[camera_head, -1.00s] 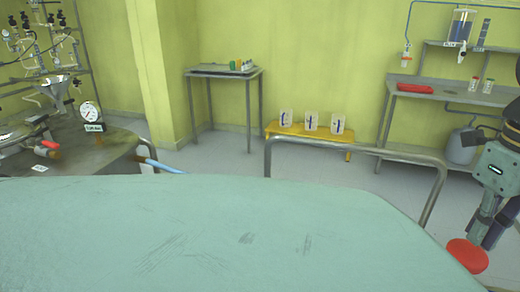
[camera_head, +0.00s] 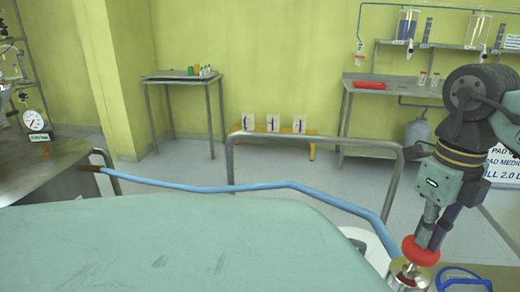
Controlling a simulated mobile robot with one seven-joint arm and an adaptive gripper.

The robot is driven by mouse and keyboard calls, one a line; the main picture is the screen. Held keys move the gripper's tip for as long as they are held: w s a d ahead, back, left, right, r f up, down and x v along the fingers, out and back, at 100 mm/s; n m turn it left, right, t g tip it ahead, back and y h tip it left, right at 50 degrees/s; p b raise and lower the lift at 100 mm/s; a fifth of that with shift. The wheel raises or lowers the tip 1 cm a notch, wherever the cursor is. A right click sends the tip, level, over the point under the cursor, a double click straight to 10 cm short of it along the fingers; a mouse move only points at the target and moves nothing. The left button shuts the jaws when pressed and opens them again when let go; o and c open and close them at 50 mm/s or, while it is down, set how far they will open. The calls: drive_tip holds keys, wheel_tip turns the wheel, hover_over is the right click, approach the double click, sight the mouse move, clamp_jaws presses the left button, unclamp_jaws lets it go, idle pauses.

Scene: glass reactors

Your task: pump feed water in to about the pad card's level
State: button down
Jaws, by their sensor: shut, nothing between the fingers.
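My gripper (camera_head: 428,232) is at the lower right, shut and empty, pointing down onto a red round knob (camera_head: 422,252). Its fingertips seem to touch the knob's top. The knob sits on a shiny metal cylinder (camera_head: 404,275), cut off by the bottom edge. A blue hose (camera_head: 240,188) runs from this side across to a fitting at the large metal vessel on the left. I cannot see any water level for the feed.
A pale green surface (camera_head: 180,250) fills the foreground, with a metal rail (camera_head: 310,140) behind it. A dial gauge (camera_head: 33,120) stands on the left vessel's top (camera_head: 45,170). A bench (camera_head: 395,88) with glass cylinders above it, a side table (camera_head: 180,77) and a yellow stand (camera_head: 312,148) stand farther back.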

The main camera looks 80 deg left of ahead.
drive_tip(key=shift+f, duration=0.65)
wheel_tip(320, 180, up, 9)
drive_tip(key=p, duration=0.7)
drive_tip(key=shift+f+b, duration=2.95)
drive_tip(key=shift+f, duration=1.65)
wheel_tip(320, 180, up, 10)
drive_tip(key=p, duration=0.7)
drive_tip(key=shift+f+p, duration=0.25)
drive_tip(key=shift+p, duration=0.15)
drive_tip(key=shift+f, duration=0.15)
